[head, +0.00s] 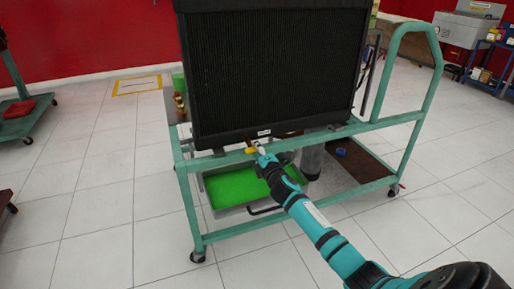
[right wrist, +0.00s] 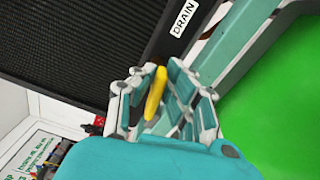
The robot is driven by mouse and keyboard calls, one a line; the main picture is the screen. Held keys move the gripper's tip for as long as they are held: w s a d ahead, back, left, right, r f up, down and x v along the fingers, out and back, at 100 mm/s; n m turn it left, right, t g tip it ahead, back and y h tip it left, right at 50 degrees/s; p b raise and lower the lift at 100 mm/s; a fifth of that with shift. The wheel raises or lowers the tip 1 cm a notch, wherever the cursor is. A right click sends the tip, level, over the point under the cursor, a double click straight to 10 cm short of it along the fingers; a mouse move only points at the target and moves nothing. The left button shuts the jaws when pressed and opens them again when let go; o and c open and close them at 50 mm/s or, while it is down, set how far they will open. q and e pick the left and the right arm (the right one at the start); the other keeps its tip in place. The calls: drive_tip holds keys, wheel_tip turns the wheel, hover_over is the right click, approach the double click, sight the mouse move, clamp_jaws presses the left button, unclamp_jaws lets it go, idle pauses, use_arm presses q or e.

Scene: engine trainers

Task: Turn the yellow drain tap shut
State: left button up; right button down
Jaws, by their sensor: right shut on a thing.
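The yellow drain tap (head: 250,150) sits at the bottom edge of the black radiator (head: 270,70), just below a white label. In the right wrist view the yellow tap handle (right wrist: 155,94) stands between the fingers of my right gripper (right wrist: 160,95), and the label (right wrist: 185,17) beside it reads DRAIN. My right gripper (head: 262,155) is shut on the tap handle. Its fingers hide part of the tap. My left gripper is not in view.
A green trolley frame (head: 225,236) carries the radiator, with its front rail close to my right gripper. A tray of bright green liquid (head: 245,184) stands below the tap. A blue ring (head: 341,152) lies on the trolley's brown shelf (head: 368,168).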

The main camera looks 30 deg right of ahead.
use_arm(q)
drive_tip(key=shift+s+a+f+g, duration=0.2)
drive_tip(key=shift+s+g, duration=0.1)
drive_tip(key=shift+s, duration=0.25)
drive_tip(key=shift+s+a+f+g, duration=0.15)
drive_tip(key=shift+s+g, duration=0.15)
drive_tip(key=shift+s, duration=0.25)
use_arm(e)
drive_tip(key=shift+f+m, duration=0.1)
drive_tip(key=shift+m, duration=1.1)
drive_tip(key=c, duration=1.4)
unclamp_jaws()
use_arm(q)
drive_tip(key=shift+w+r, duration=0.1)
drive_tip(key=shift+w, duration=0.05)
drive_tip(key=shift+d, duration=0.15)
use_arm(e)
drive_tip(key=shift+s, duration=0.3)
drive_tip(key=v, duration=1.1)
drive_tip(key=shift+s+a, duration=0.2)
